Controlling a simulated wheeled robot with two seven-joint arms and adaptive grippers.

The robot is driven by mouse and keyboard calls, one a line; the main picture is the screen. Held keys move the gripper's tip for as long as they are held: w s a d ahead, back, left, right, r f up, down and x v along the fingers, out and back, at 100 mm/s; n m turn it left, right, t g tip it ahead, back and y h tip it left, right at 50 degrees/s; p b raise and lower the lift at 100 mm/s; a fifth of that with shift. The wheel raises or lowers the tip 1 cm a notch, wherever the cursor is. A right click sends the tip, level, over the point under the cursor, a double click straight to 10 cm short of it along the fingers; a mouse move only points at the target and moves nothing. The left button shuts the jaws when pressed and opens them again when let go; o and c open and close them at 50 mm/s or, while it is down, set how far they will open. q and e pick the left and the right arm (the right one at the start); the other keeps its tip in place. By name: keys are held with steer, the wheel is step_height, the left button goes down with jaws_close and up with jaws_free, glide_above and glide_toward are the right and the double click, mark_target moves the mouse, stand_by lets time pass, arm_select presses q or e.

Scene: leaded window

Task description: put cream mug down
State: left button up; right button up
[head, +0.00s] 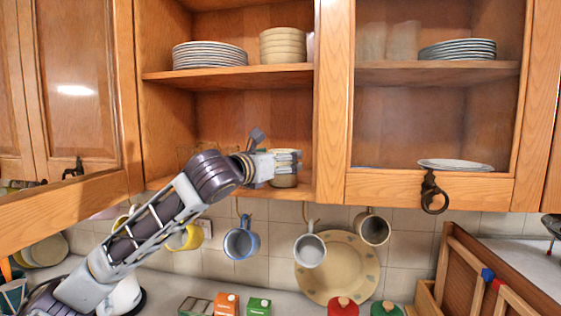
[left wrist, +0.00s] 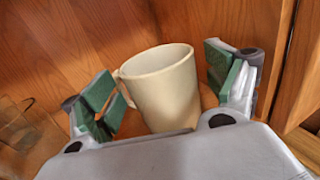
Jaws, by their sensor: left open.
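The cream mug (left wrist: 160,95) stands about upright on the wooden shelf inside the open cabinet, its handle towards the left finger in the left wrist view. In the head view only part of the mug (head: 284,182) shows below my fingers, on the bottom shelf (head: 310,190). My left gripper (head: 292,160) is open. In the left wrist view the green-padded fingers of my left gripper (left wrist: 168,82) stand either side of the mug, with a visible gap on the right. Contact at the handle side is unclear. My right gripper is not in view.
Clear glasses (left wrist: 14,122) stand left of the mug. The cabinet wall (left wrist: 300,70) is close on the right. Plates (head: 210,56) and bowls (head: 283,46) fill the shelf above. A blue mug (head: 241,241) and other mugs hang below.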

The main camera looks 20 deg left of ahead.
arm_select(q)
steer(key=s+b, duration=0.1)
steer(key=s, duration=0.5)
steer(key=shift+s+a+b, duration=0.3)
steer(key=shift+s+a, duration=0.05)
steer(key=shift+a, duration=0.05)
stand_by(0.9)
